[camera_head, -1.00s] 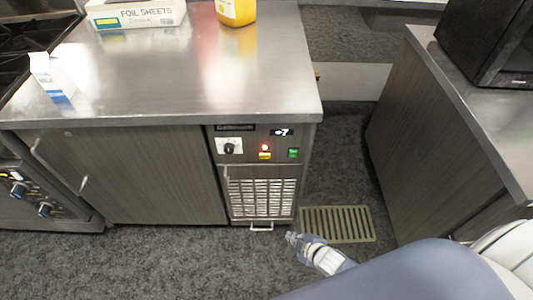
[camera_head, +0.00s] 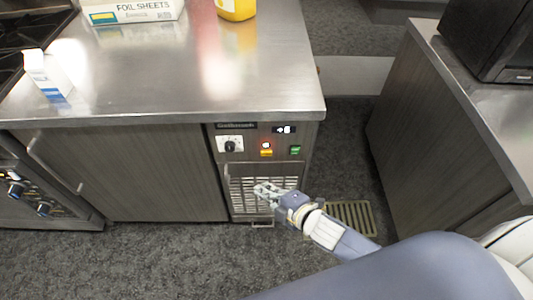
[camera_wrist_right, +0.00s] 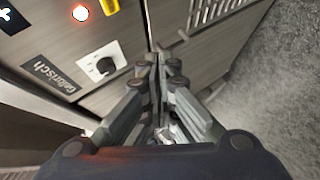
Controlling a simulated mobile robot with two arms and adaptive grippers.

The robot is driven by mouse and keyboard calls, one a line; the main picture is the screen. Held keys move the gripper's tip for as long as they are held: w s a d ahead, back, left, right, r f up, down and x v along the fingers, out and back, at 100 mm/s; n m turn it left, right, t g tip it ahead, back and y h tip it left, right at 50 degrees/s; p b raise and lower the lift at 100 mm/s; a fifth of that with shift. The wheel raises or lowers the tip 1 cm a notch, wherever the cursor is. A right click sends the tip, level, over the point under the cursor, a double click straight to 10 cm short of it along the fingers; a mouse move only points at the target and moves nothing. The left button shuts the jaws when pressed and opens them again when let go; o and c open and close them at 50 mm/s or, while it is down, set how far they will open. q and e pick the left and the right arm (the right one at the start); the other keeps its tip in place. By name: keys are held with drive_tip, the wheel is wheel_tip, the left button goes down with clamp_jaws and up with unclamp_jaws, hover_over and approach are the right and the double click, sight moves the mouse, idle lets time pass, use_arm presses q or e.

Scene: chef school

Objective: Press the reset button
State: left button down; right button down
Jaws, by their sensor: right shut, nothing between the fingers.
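The control panel on the steel counter unit holds a lit orange-red round light or button (camera_head: 266,146) with a yellow label (camera_head: 266,153) under it. A green switch (camera_head: 295,150) is to its right, and a black dial on a white plate (camera_head: 230,145) is to its left. I cannot read which one is the reset button. My right gripper (camera_head: 262,190) is shut and empty in front of the vent grille, below the panel. In the right wrist view the gripper (camera_wrist_right: 158,62) points at the unit's front, with the dial (camera_wrist_right: 102,62) and lit light (camera_wrist_right: 81,13) at upper left. My left gripper is not in view.
The steel countertop (camera_head: 200,75) overhangs the panel. A milk carton (camera_head: 48,75), a foil sheets box (camera_head: 130,10) and a yellow container (camera_head: 236,9) stand on it. A second counter (camera_head: 430,130) is at the right. A floor grate (camera_head: 362,218) lies between.

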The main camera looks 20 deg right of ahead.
sight(266, 154)
drive_tip(key=shift+w, duration=0.1)
drive_tip(key=w+d+b, duration=0.2)
drive_tip(key=w, duration=0.6)
drive_tip(key=shift+w+d, duration=0.15)
drive_tip(key=shift+d, duration=0.05)
drive_tip(key=shift+w, duration=0.1)
idle(1.2)
drive_tip(key=shift+w+d, duration=0.15)
drive_tip(key=shift+w, duration=0.15)
drive_tip(key=shift+w+d, duration=0.1)
drive_tip(key=shift+w, duration=0.35)
idle(0.8)
drive_tip(key=shift+s+p, duration=0.15)
drive_tip(key=shift+p, duration=0.15)
drive_tip(key=shift+s+a+p, duration=0.2)
drive_tip(key=shift+s+p, duration=0.15)
drive_tip(key=shift+s, duration=0.35)
